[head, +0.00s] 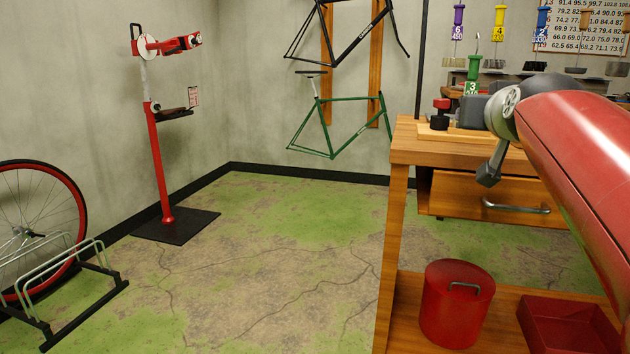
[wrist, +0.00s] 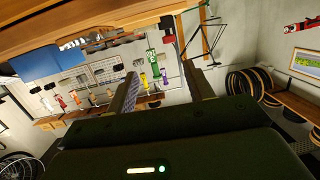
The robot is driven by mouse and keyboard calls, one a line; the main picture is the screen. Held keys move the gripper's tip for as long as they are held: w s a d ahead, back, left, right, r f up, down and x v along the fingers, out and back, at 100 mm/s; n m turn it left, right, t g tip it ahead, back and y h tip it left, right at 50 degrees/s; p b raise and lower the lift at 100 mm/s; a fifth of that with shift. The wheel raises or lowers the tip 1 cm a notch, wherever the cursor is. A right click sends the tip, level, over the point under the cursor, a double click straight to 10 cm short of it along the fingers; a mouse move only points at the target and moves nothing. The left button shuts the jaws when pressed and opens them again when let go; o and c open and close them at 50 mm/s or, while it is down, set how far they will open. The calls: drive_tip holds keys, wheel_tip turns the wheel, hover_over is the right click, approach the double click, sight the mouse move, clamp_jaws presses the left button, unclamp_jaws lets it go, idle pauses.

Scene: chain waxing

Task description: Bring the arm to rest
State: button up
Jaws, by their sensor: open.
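My gripper (wrist: 160,68) shows in the wrist view with its two fingers spread apart. I see no thing held between them. Beyond the fingers are the wall and several hanging coloured tags, with a wooden surface across the top of that tilted view. In the head view my red arm (head: 585,165) crosses the right side, in front of the wooden workbench (head: 425,150). Its grey joint overlaps the bench top there. I cannot clearly make out the fingers in the head view.
The bench has a drawer (head: 470,195) and a lower shelf with a red canister (head: 456,310) and a red tray (head: 565,330). A red repair stand (head: 160,160) and a wheel in a rack (head: 65,290) stand left. The middle floor (head: 270,260) is clear.

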drive_tip(key=s+a+f+n+g+y, duration=0.1)
drive_tip(key=s+a+f+g, duration=0.2)
drive_tip(key=s+f, duration=0.5)
drive_tip(key=s+a+f+g+y+p, duration=0.1)
drive_tip(key=s+a+f+g, duration=0.2)
drive_tip(key=f, duration=1)
drive_tip(key=s+a+f+n+g+y+p, duration=0.1)
drive_tip(key=s+a+f+g, duration=0.3)
drive_tip(key=s+f, duration=0.7)
drive_tip(key=s+a, duration=0.2)
drive_tip(key=shift+s+n+y, duration=0.3)
drive_tip(key=shift+s, duration=0.05)
